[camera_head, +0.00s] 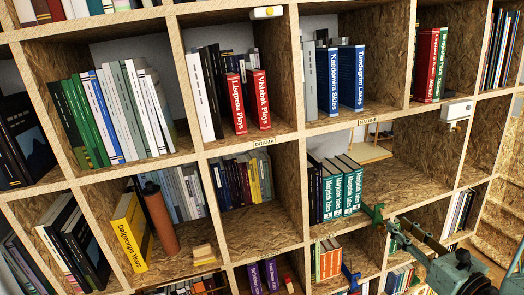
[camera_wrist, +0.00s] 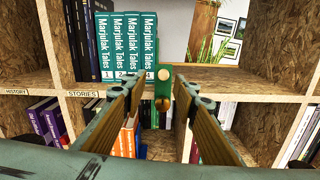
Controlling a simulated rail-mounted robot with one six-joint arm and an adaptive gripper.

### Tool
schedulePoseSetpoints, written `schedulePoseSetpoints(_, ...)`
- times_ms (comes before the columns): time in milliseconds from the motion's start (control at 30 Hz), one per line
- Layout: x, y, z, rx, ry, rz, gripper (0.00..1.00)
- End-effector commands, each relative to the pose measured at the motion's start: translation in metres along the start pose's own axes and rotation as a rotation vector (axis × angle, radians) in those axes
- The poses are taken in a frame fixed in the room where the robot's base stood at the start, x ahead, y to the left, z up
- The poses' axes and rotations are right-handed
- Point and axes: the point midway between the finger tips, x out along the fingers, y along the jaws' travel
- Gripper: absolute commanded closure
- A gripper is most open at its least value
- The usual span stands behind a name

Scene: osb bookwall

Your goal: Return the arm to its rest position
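My gripper (camera_head: 396,226) is at the lower right in the head view, in front of the bookwall near a shelf edge. In the wrist view its two fingers (camera_wrist: 160,95) stand apart with tan inner faces, and I see nothing held between them. A green upright piece with a pale round knob (camera_wrist: 163,82) shows beyond the gap between the fingers, at the shelf edge. A green piece (camera_head: 373,212) also shows just left of my gripper in the head view; I cannot tell what it is fixed to.
Teal Marjulak Tales books (camera_head: 342,190) stand upright just left of my gripper, in the wrist view too (camera_wrist: 126,45). The compartment right of them has bare board (camera_head: 400,185). Orange books (camera_head: 327,260) stand below. A brown cylinder (camera_head: 161,218) stands farther left. Upright dividers surround the compartments.

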Motion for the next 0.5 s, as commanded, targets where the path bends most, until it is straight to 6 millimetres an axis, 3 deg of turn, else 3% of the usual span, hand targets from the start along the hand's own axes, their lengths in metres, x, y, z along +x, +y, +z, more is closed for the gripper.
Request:
schedulePoseSetpoints(267, 0.014, 0.042, 0.029, -0.038, -0.013, 0.115, 0.73)
schedulePoseSetpoints(500, 0.024, 0.104, 0.064, -0.095, -0.026, 0.28, 0.73)
